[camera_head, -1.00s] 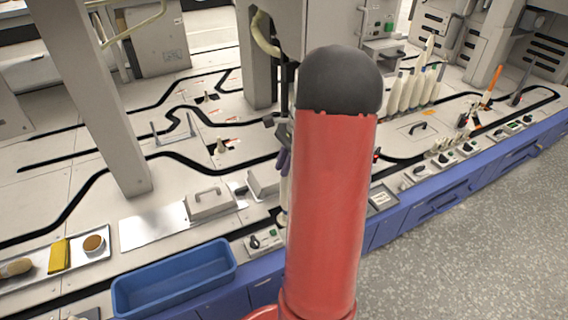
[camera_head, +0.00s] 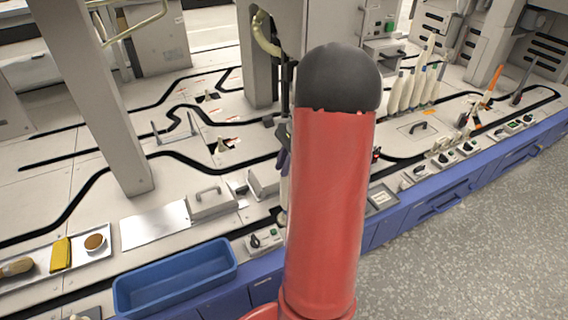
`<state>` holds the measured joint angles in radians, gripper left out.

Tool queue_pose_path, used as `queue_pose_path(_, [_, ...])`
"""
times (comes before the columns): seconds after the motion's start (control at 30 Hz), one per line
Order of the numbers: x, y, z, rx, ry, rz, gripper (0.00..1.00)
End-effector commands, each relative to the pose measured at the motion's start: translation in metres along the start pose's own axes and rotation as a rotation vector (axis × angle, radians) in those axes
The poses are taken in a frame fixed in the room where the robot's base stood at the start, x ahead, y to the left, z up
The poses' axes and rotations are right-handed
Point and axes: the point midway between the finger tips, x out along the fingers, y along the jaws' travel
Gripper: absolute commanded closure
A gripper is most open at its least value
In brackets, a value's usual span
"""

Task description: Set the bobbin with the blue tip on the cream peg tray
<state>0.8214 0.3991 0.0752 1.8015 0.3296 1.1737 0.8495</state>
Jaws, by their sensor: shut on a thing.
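Several pale bobbins (camera_head: 418,88) stand upright in a group at the back right, some with darker tips. The cream peg tray cannot be made out clearly. A narrow strip with a dark purple-blue upper part (camera_head: 283,160) and a pale lower part shows along the left edge of my red arm. Most of it is covered, and I cannot tell whether it is the bobbin with the blue tip.
A blue bin (camera_head: 174,303) is at the front left. Left of it lies a tray (camera_head: 103,254) with a yellow cloth (camera_head: 61,254) and a brush (camera_head: 18,267). A grey pillar (camera_head: 110,120) rises at left. A handled grey block (camera_head: 212,204) stands on the bench.

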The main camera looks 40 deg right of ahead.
Motion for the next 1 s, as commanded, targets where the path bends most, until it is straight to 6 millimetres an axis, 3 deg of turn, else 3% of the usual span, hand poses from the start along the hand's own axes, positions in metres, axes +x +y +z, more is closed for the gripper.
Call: queue_pose_path(1.0, [0.0065,-0.0001,-0.0023,0.000,0.000,0.000,1.00])
